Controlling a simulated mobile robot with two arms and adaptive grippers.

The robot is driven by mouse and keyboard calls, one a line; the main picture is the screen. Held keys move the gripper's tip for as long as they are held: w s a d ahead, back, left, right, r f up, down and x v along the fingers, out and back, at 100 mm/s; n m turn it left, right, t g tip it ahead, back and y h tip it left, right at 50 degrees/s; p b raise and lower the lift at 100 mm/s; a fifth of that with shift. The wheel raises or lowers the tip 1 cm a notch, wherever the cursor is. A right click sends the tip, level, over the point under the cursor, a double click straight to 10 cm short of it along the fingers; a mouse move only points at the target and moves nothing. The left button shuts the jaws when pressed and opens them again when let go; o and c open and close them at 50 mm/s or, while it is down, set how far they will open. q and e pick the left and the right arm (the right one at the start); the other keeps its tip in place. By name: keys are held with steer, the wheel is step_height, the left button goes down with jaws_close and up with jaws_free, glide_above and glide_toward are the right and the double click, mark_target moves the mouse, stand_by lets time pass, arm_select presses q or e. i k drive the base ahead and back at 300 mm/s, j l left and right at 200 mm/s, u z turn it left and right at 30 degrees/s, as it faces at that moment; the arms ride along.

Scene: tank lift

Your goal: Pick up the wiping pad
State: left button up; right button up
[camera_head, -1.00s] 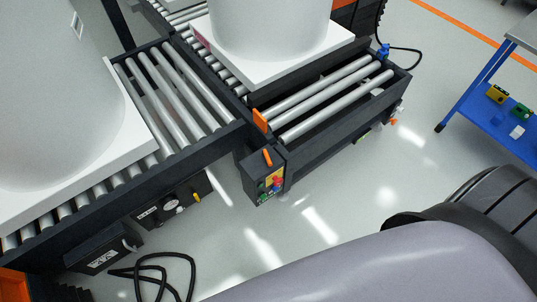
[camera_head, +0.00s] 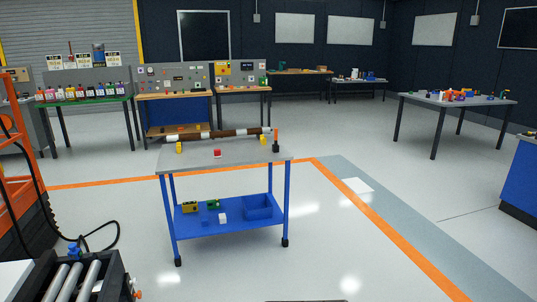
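I cannot pick out the wiping pad for certain. A blue cart (camera_head: 180,161) with a grey top stands in the middle. On its lower shelf are a small white block (camera_head: 222,218), a yellow item (camera_head: 190,207), a green item (camera_head: 213,204) and a blue bin (camera_head: 258,206). On its top are a small red-and-white item (camera_head: 217,153) and a long brown-and-white bar (camera_head: 222,133) on yellow supports. These are too small to identify further. Neither of my grippers is in view.
A roller conveyor (camera_head: 75,280) is at the lower left, with a black cable (camera_head: 95,232) on the floor near it. Workbenches line the back. A grey table (camera_head: 460,99) with several small items stands at the right.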

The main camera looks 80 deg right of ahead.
mark_target(217, 152)
steer(key=z, duration=2.1)
steer(key=i+u, duration=0.3)
steer(key=i, duration=1.9)
